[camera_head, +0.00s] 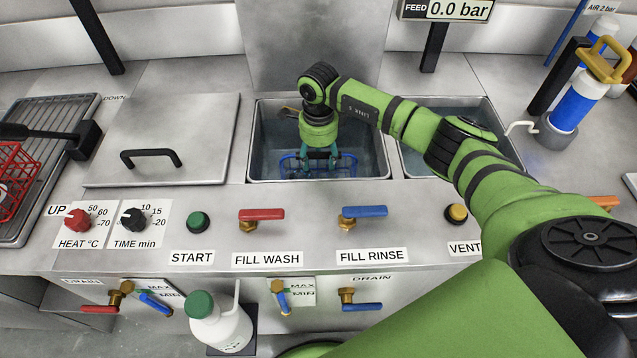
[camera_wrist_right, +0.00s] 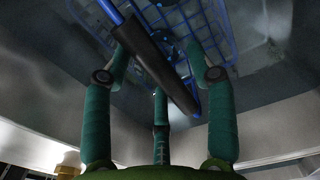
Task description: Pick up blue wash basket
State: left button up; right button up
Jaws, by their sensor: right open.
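The blue wash basket (camera_head: 346,168) is a wire basket low in the left of two open sinks, below my right gripper (camera_head: 319,158). In the right wrist view the basket's blue wire mesh (camera_wrist_right: 212,25) shows beyond the fingers. Its handle with a dark grip (camera_wrist_right: 155,62) runs diagonally between the spread fingers of my right gripper (camera_wrist_right: 162,72). The gripper is open; I cannot tell whether any finger touches the handle. Part of the basket is hidden by the gripper in the head view. My left gripper is not in view.
Sink walls (camera_head: 255,150) closely surround the basket. A closed lid with a black handle (camera_head: 150,158) lies to the left. A red basket (camera_head: 12,182) sits on the far-left drain tray. The red (camera_head: 262,214) and blue (camera_head: 364,211) fill levers stand in front.

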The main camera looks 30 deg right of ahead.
jog(key=shift+r, duration=0.1)
grip_shut()
